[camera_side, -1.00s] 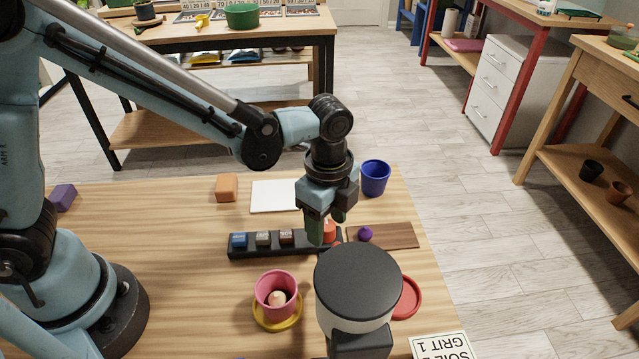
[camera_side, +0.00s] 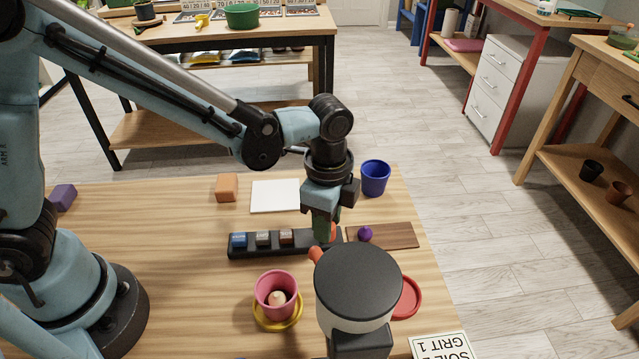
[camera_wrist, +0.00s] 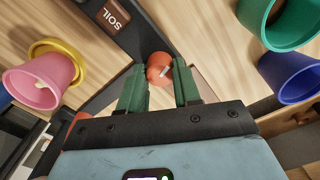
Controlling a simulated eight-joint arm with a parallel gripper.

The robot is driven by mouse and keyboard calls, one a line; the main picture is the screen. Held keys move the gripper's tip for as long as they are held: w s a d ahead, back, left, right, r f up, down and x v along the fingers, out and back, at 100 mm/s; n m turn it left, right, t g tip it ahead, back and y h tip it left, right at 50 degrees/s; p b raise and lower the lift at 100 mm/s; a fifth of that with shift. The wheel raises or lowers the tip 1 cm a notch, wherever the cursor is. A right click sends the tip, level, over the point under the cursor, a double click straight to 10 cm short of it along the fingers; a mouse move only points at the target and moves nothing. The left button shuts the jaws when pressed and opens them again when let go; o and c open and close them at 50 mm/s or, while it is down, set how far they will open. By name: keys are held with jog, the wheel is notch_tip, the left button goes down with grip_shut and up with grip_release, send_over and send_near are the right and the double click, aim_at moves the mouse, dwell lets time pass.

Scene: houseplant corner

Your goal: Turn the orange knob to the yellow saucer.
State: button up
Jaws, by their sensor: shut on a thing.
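The orange knob (camera_wrist: 157,66), with a pale mark on its top, sits at the end of a dark strip (camera_side: 262,250). My gripper (camera_wrist: 160,82) is shut on it, one green finger on each side. In the side view the fingers cover most of the knob (camera_side: 333,232). A rounded orange end (camera_side: 315,254) shows just in front of the knob; its join to the knob is hidden. The yellow saucer (camera_side: 262,322) lies at the front left of the knob, under a pink pot (camera_side: 275,290). The saucer also shows at upper left in the wrist view (camera_wrist: 72,50).
A dark-topped cylinder (camera_side: 357,283) stands in front of the knob and partly hides a red saucer (camera_side: 409,298). A brown board (camera_side: 395,236) with a purple knob (camera_side: 365,234) lies to the right. A blue pot (camera_side: 375,178) stands behind.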

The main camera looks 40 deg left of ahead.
jog(key=n, duration=0.6)
jog(key=shift+n, duration=0.4)
dwell(0.3)
jog(key=o, duration=1.1)
jog(key=shift+c, duration=0.2)
jog(key=shift+r, duration=0.15)
notch_tip(320, 180, up, 12)
jog(key=shift+a, duration=0.1)
jog(key=s+a+n+t, duration=0.2)
jog(key=a+n+t, duration=0.1)
jog(key=a, duration=0.5)
jog(key=s+a+f+n+t, duration=0.1)
jog(key=s+a+n+t, duration=0.2)
jog(key=a, duration=0.5)
jog(key=shift+s+a+f+n+t, duration=0.15)
jog(key=shift+s+a+n+t, duration=0.35)
jog(key=shift+n, duration=0.5)
